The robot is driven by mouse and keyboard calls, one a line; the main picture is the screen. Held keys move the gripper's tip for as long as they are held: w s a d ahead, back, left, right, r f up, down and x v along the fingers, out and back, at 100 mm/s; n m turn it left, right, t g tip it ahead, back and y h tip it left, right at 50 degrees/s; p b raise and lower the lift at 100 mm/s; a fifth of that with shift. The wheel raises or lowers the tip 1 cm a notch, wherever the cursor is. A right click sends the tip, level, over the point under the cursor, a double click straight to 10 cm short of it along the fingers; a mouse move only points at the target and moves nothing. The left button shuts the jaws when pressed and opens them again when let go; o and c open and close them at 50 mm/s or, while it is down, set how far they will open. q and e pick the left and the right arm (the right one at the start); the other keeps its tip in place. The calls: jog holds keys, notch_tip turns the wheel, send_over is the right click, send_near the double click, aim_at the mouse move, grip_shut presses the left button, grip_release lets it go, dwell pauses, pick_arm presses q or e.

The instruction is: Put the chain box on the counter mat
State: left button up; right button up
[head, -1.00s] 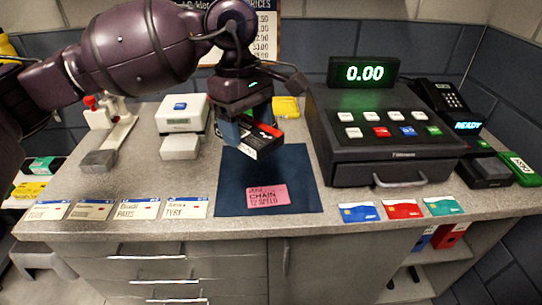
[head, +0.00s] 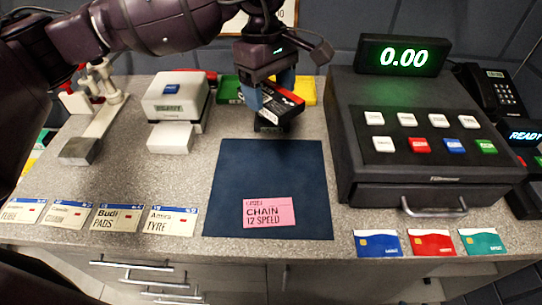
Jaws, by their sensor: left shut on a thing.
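My left gripper (head: 268,92) is shut on a black box with red and white parts (head: 281,108), probably the chain box; its print is too small to read. It holds the box tilted, and in the picture the box shows just beyond the far edge of the dark blue counter mat (head: 250,175). Its height above the counter is hard to tell. A pink card (head: 269,213) reading "CHAIN 12 SPEED" lies on the mat's front part. The rest of the mat is bare. My right gripper is not in view.
The black cash register (head: 420,185) stands right of the mat. A white scale (head: 176,95) is on the left. Green (head: 229,91) and yellow (head: 306,92) boxes lie behind the held box. Name cards (head: 118,218) and payment cards (head: 431,243) line the front edge.

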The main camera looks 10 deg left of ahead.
pick_arm(q)
send_over(271, 163)
jog(key=f, duration=1.2)
jog(key=shift+w+a+b, duration=0.15)
jog(key=shift+w+b, duration=0.05)
jog(key=shift+b, duration=0.1)
jog(key=shift+f, duration=2.3)
jog(key=o, duration=1.1)
jog(key=shift+f, duration=0.1)
jog(key=shift+r, duration=0.6)
jog(key=r, duration=0.7)
jog(key=a+r, duration=0.1)
jog(key=r, duration=0.3)
jog(key=shift+w+a, duration=0.1)
jog(key=shift+w, duration=0.25)
